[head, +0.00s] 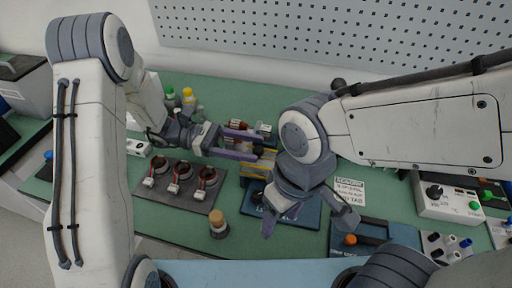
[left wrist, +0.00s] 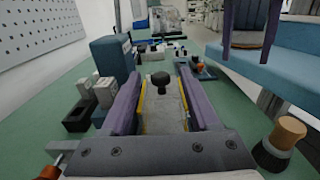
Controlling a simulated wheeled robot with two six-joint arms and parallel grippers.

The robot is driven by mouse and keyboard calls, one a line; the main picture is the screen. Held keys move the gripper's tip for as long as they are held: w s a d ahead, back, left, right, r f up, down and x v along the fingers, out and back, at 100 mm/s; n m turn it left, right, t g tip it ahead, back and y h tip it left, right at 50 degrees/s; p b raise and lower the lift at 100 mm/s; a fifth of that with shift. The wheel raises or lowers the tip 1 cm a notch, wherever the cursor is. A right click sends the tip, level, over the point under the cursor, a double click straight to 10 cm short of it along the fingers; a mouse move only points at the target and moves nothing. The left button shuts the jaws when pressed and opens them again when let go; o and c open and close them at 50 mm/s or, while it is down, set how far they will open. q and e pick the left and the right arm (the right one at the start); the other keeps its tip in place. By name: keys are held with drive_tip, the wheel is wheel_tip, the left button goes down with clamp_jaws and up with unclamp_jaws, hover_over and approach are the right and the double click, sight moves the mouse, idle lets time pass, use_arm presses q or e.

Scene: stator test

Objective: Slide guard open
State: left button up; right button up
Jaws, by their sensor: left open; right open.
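The guard looks like a grey panel with yellow edges (left wrist: 172,112) and a black knob (left wrist: 159,79) in the left wrist view. In the head view its yellow part (head: 258,164) shows beside my left gripper, partly hidden by my right arm. My left gripper (head: 256,148) is open, and its two purple fingers reach right over the fixture. In the left wrist view the knob and panel appear between the fingers of my left gripper (left wrist: 160,85); I cannot tell whether they touch. My right gripper (head: 308,222) is open and points down over the blue base, in front of the guard.
A dark tray (head: 160,198) with three copper-wound stators lies left. A wood-topped cylinder (head: 217,219) stands in front of it. A sign (head: 350,188), a blue case (head: 372,232) and a white control box (head: 447,206) are at right. Bottles (head: 189,98) stand behind.

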use_arm(q)
drive_tip(key=v, duration=0.8)
drive_tip(key=shift+a+b, duration=0.25)
drive_tip(key=shift+b, duration=0.05)
drive_tip(key=shift+w, duration=0.1)
drive_tip(key=s+d+r+m+g+y+p, duration=0.35)
drive_tip(key=s+d+m+y, duration=0.4)
drive_tip(key=s, duration=0.35)
drive_tip(key=s+a+r+m+t+y+p, duration=0.1)
drive_tip(key=s+r+m+t+y+p, duration=0.1)
drive_tip(key=s+m+t+y, duration=0.2)
drive_tip(key=s+a+r+m+t+y+p, duration=0.1)
drive_tip(key=s+m+t+y, duration=0.3)
drive_tip(key=m, duration=0.7)
drive_tip(key=shift+s+a+r+y+p, duration=0.3)
drive_tip(key=shift+s+r+y+p, duration=0.2)
drive_tip(key=shift+p, duration=0.1)
